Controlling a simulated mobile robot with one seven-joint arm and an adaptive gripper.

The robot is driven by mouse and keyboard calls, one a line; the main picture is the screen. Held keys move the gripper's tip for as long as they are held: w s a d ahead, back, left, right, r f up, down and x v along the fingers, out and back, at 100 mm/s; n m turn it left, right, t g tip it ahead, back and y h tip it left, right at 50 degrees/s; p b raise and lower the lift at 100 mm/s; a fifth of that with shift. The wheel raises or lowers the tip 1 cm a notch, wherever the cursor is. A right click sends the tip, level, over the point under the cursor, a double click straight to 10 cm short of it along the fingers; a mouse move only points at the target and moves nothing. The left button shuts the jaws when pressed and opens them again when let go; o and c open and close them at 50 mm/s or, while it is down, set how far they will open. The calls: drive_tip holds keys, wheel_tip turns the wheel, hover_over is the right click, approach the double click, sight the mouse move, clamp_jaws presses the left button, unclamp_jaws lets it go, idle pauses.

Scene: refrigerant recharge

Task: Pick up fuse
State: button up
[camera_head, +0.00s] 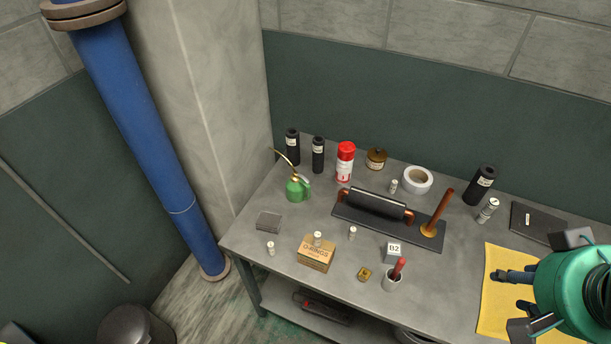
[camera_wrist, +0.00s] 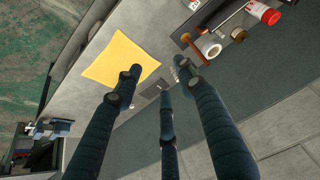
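Several small pale cylinders that look like fuses are on the grey bench. One fuse-like cylinder (camera_head: 271,248) stands near the left front edge, one (camera_head: 318,239) stands on or just behind the O-rings box (camera_head: 316,256), and one (camera_head: 352,233) stands right of that box. Another (camera_head: 394,186) stands by the tape roll. A larger silver canister (camera_head: 488,210) is farther right. I cannot tell for certain which is the fuse. My gripper (camera_head: 518,303) hangs over the yellow cloth at the right. In the wrist view its three dark fingers (camera_wrist: 157,80) are spread apart and empty.
The bench (camera_head: 290,222) holds a green oil can (camera_head: 297,189), a red-capped spray can (camera_head: 345,163), black bottles, a dark rack with a copper-coloured rod (camera_head: 440,212), a B2 block (camera_head: 393,252) and a cup (camera_head: 391,281). A wall stands behind.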

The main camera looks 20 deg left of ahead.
drive_tip(key=w+a+f+n+g+y, duration=0.1)
drive_tip(key=w+a+n+g, duration=0.1)
drive_tip(key=w+a+n, duration=0.9)
drive_tip(key=n+g+h+p, duration=0.15)
drive_tip(key=n+g, duration=0.25)
drive_tip(key=n, duration=2.1)
hover_over(271, 243)
wheel_tip(271, 243, down, 26)
drive_tip(key=shift+f+y+p, duration=0.15)
drive_tip(key=shift+y+p, duration=0.1)
drive_tip(key=shift+p, duration=0.15)
drive_tip(key=shift+f, duration=0.1)
wheel_tip(271, 243, down, 8)
drive_tip(key=shift+r+b, duration=0.1)
drive_tip(key=shift+b, duration=0.4)
drive_tip(key=shift+f, duration=0.25)
